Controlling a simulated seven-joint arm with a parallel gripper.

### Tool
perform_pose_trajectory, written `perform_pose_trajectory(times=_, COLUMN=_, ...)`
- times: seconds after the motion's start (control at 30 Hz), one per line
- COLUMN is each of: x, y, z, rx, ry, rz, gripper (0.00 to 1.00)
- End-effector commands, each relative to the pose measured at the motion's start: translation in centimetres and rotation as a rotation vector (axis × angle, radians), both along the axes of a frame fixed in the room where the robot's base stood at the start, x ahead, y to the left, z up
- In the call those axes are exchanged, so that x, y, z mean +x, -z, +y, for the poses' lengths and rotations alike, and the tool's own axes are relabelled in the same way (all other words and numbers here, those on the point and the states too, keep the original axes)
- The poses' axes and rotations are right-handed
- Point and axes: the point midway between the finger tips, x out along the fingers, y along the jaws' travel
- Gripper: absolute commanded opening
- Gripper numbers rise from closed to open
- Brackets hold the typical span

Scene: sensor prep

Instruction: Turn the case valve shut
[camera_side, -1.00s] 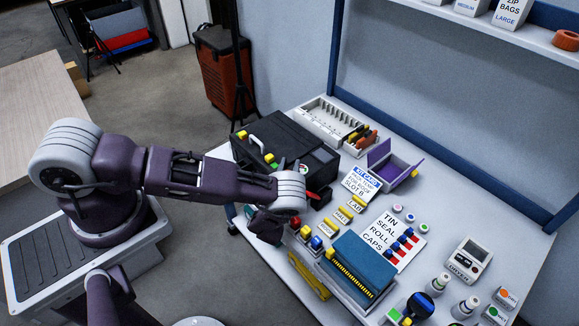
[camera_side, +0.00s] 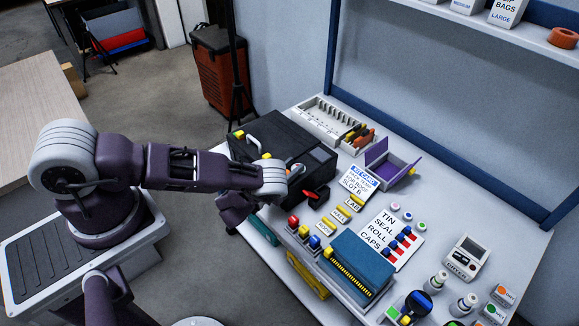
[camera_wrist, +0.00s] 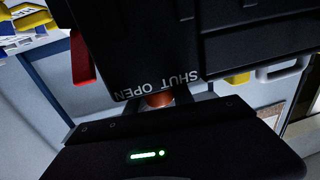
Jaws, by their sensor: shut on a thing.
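The black case (camera_side: 270,132) stands at the left end of the bench in the side view, with its handle on top. In the wrist view the case front (camera_wrist: 200,50) fills the top and carries the words SHUT and OPEN, upside down. A small orange-brown valve knob (camera_wrist: 160,100) shows just below the lettering. My gripper (camera_wrist: 158,95) is shut on this knob, one finger on each side. In the side view my wrist hides the knob and the fingertips. The knob's exact turn angle cannot be read.
A red handle (camera_wrist: 80,58) hangs close beside the case front in the wrist view. In the side view a blue-topped box (camera_side: 362,264), label cards and a purple open box (camera_side: 390,163) stand to the right.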

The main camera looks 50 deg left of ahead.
Motion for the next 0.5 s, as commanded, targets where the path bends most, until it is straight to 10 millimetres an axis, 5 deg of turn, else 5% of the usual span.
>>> perform_pose_trajectory(times=0.5, x=0.0, y=-0.1, z=-0.9, rx=0.001, ry=0.334, rz=-0.004, gripper=0.0)
